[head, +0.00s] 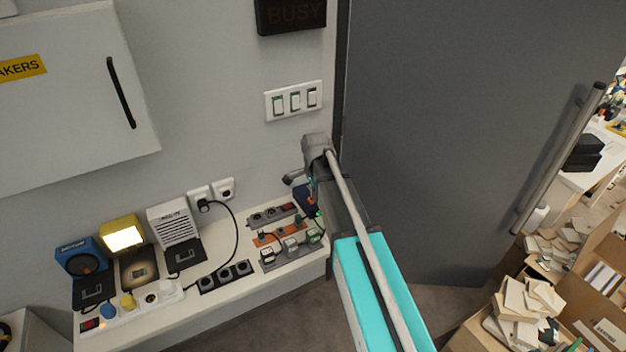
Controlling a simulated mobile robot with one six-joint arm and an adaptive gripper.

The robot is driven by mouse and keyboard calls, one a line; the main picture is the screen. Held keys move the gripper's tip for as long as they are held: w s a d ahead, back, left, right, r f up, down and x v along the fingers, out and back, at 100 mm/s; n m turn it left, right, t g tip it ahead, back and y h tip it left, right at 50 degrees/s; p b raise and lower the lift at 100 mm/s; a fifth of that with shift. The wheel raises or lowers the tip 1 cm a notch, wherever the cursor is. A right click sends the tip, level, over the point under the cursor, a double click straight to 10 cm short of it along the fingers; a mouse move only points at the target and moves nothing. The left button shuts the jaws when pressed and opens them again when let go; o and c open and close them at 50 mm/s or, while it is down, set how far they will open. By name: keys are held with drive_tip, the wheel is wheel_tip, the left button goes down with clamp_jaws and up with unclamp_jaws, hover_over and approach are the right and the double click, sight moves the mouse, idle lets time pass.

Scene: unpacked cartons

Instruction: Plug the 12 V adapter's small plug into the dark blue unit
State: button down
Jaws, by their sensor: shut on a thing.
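The dark blue unit (305,203) stands at the back right of the white bench, against the wall, partly hidden behind my arm. A small green light shows at its right side. My gripper (298,181) is just above it, seen small and partly from behind. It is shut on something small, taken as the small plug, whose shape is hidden. Several adapters sit in a grey power strip (293,250) in front of the unit. I cannot read which one is the 12 V adapter. The plug's cable and the unit's socket cannot be made out.
On the bench (255,296) are an orange strip (266,241), another grey strip (272,215), a black socket strip (224,277), a white speaker-like box (174,224), a lit yellow lamp (123,235) and a blue device (80,256). A grey door (440,130) stands right. Cartons (480,328) lie lower right.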

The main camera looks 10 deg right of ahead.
drive_tip(key=w+f, duration=0.1)
drive_tip(key=w, duration=0.8)
drive_tip(key=shift+d+b, duration=0.15)
drive_tip(key=shift+b, duration=0.15)
drive_tip(key=shift+f, duration=0.1)
drive_tip(key=shift+f+b, duration=2.7)
drive_tip(key=shift+b, duration=0.1)
drive_tip(key=shift+f+b, duration=0.7)
idle(1.0)
drive_tip(key=shift+c, duration=2.3)
unclamp_jaws()
